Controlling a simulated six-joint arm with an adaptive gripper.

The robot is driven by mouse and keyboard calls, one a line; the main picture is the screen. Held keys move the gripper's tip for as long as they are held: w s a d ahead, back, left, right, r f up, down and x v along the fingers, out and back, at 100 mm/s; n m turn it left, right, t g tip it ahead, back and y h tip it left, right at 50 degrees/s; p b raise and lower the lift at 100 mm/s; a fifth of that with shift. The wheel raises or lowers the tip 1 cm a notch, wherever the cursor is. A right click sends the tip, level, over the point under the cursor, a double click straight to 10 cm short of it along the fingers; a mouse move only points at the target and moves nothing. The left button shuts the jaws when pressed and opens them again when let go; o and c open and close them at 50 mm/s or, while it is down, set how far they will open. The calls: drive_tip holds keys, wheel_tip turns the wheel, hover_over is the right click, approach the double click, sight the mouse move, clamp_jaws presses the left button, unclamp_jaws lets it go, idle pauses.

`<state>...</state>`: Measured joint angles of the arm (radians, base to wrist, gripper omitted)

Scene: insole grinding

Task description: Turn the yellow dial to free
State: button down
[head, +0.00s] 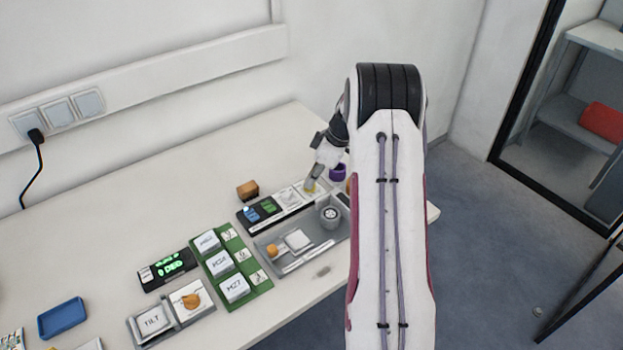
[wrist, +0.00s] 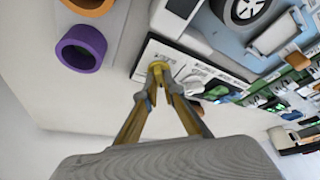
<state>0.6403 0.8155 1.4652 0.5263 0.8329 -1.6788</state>
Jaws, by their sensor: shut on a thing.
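The yellow dial (wrist: 158,68) sits on a white panel with a second, pale knob (wrist: 193,78) beside it. My gripper (wrist: 163,88) has its two fingers closed around the yellow dial in the wrist view. In the head view my gripper (head: 311,184) is at the right end of the panel (head: 288,197), partly behind my own arm. The dial is mostly hidden there by the fingers. The dial's setting and the panel's labels are too small to read.
A purple ring (wrist: 82,48) stands close to the panel. A grey tray (head: 318,236) with a wheel-like part (head: 330,214) lies in front. A brown block (head: 248,190) sits behind. A green board (head: 232,262) with white keys lies left. The table's back is clear.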

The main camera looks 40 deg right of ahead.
drive_tip(key=c, duration=2.2)
unclamp_jaws()
drive_tip(key=shift+o, duration=0.2)
drive_tip(key=shift+r, duration=0.1)
drive_tip(key=v, duration=0.7)
drive_tip(key=shift+s, duration=0.15)
